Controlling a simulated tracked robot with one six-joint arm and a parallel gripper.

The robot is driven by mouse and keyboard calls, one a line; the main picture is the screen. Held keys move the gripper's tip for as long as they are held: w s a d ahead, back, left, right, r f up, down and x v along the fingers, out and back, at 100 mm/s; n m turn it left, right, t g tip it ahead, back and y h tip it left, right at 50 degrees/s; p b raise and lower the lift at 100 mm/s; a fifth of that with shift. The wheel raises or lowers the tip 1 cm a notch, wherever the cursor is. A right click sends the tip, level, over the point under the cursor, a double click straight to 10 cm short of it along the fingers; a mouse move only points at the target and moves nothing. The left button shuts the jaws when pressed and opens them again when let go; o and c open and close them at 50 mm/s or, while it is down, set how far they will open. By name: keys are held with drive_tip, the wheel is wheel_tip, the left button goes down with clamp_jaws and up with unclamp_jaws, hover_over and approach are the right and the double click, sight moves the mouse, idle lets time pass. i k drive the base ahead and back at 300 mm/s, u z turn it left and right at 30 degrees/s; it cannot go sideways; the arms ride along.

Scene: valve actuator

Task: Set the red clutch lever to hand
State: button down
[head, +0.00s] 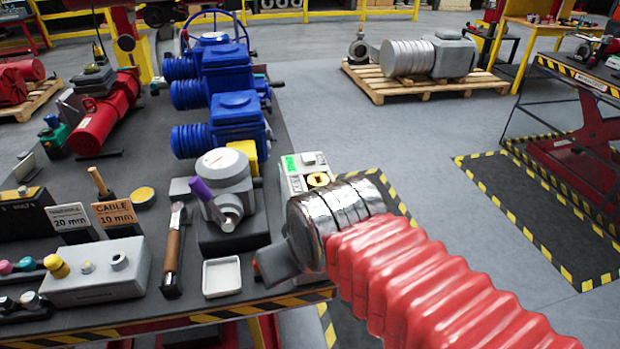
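I cannot pick out the red clutch lever for certain. A blue actuator (222,72) with a blue handwheel stands at the back of the bench, with a small dark handle (277,84) on its right side. A grey unit (225,180) with a round dial and a purple-handled lever (203,190) stands in front of it. My gripper (272,264) is low over the bench's front right part, right of the white tray. A small orange-red bit shows at its left tip; I cannot tell what it belongs to. Its fingers are not clear, and my arm hides what lies behind it.
A white tray (221,277), a hammer (173,250) and a grey button box (97,272) lie along the bench front. A red actuator (105,115) is at the left. Open floor lies to the right.

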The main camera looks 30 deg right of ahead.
sight(185, 32)
drive_tip(key=z, duration=0.5)
drive_tip(key=k, duration=0.65)
drive_tip(key=z, duration=1)
drive_tip(key=k, duration=0.75)
drive_tip(key=z, duration=0.4)
drive_tip(key=i, duration=1.65)
drive_tip(key=u, duration=0.25)
drive_tip(key=i, duration=1.75)
drive_tip(key=u, duration=0.15)
